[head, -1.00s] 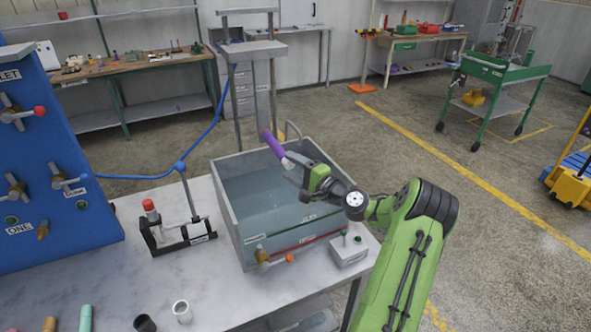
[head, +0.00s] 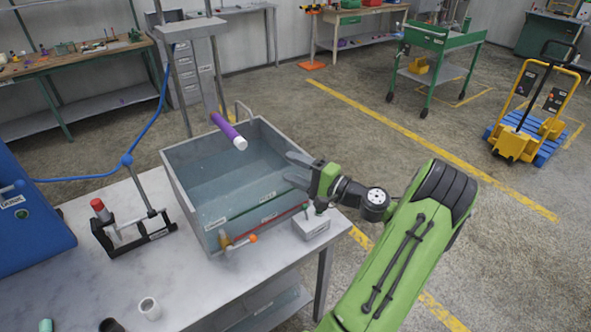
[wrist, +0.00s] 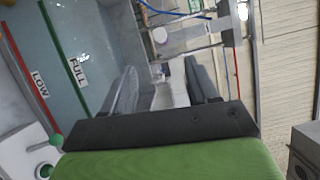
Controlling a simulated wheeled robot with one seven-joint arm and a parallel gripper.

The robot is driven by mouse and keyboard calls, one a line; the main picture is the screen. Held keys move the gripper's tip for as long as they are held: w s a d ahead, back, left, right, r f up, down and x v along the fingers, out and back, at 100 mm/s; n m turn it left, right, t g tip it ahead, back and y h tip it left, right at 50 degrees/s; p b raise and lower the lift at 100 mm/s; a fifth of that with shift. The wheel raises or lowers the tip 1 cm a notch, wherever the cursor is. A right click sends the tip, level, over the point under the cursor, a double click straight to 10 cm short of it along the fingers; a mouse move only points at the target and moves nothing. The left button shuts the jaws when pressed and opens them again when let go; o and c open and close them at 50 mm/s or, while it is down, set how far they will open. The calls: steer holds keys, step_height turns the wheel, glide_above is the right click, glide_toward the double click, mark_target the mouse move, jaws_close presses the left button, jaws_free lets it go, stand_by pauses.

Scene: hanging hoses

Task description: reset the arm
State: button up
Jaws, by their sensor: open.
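My gripper (head: 292,170) is open and empty over the right side of the tank, with a gap between its fingers. Its two grey fingers also show apart in the wrist view (wrist: 163,88). A purple hose piece with a white end (head: 227,130) is tilted over the back of the tank, to the left of my gripper and apart from it. Its upper end meets a grey part below the stand. My green arm reaches in from the lower right.
The water tank (head: 189,204) stands on the pale bench (head: 85,262). A small grey box (head: 311,226) with knobs is at the tank's right front corner. A black holder (head: 135,238) stands left. Open floor lies right, before a yellow pallet truck (head: 525,118).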

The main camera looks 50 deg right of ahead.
stand_by(0.3)
steer(key=w+a+n+g+y, duration=0.15)
steer(key=a+n+g, duration=0.45)
steer(key=a, duration=0.7)
steer(key=w+a+n+g+y, duration=0.1)
steer(key=w+a+n+g, duration=0.35)
steer(key=a, duration=0.85)
steer(key=s+a+r+n+g+h, duration=0.1)
steer(key=s+a+r+n+h, duration=0.1)
steer(key=s, duration=0.8)
steer(key=s+a+r+n+g+h, duration=0.1)
steer(key=s+a+r+n+h, duration=0.1)
steer(key=s+a+n, duration=0.3)
steer(key=s+r, duration=0.1)
steer(key=s, duration=0.3)
steer(key=shift+s, duration=0.35)
